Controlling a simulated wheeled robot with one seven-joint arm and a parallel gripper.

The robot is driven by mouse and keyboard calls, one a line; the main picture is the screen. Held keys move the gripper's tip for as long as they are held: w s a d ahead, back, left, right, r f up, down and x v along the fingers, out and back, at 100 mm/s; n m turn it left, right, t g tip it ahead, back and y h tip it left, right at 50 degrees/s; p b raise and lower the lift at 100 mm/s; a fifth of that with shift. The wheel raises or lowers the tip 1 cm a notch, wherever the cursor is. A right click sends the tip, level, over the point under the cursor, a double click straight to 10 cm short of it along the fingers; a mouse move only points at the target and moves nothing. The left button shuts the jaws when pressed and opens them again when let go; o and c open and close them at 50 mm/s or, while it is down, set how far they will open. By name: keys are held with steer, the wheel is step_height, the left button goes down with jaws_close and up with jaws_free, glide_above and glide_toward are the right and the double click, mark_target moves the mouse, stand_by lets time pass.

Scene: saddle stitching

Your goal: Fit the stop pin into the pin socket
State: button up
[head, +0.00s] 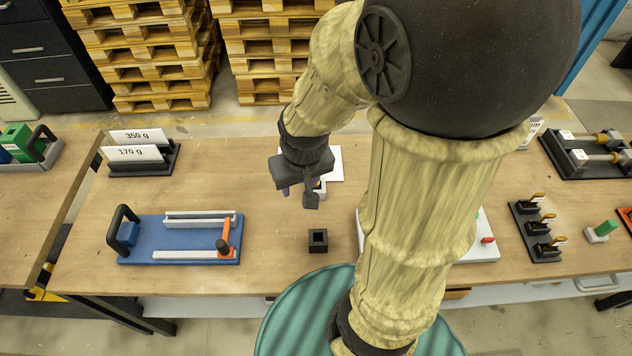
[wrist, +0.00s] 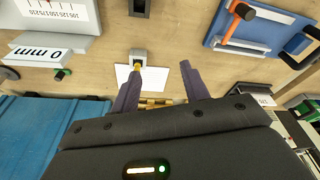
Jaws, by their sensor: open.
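My gripper (head: 298,196) hangs over the middle of the bench, open and empty. In the wrist view its two dark fingers (wrist: 160,72) stand apart. A small grey block with a yellow-topped peg (wrist: 138,61), apparently the stop pin in a holder, stands at the edge of a white card. It is by the tip of the picture-left finger, not centred between the fingers; contact cannot be told. In the head view the gripper mostly hides it. A black square block with an opening in its top (head: 318,240), apparently the pin socket, stands on bare wood nearer my base; it also shows in the wrist view (wrist: 139,8).
A blue fixture (head: 180,256) with an orange lever lies to the left. A white scale device (head: 484,252) is partly behind my arm. Black pin holders (head: 540,232) and a green-topped piece (head: 605,229) stand at right. Card stands (head: 143,158) are at back left. Wood around the black block is clear.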

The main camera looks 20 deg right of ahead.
steer(key=w+d+f+m+g+b, duration=0.2)
steer(key=w+d+m+b, duration=0.2)
steer(key=w+d, duration=0.6)
steer(key=w, duration=0.4)
steer(key=shift+g, duration=0.3)
steer(key=shift+f, duration=0.1)
step_height(320, 180, down, 12)
steer(key=shift+f+p, duration=0.1)
steer(key=shift+p, duration=0.25)
steer(key=shift+s, duration=0.1)
steer(key=shift+s+a+f+p, duration=0.1)
steer(key=shift+f+p, duration=0.25)
steer(key=shift+f, duration=2.15)
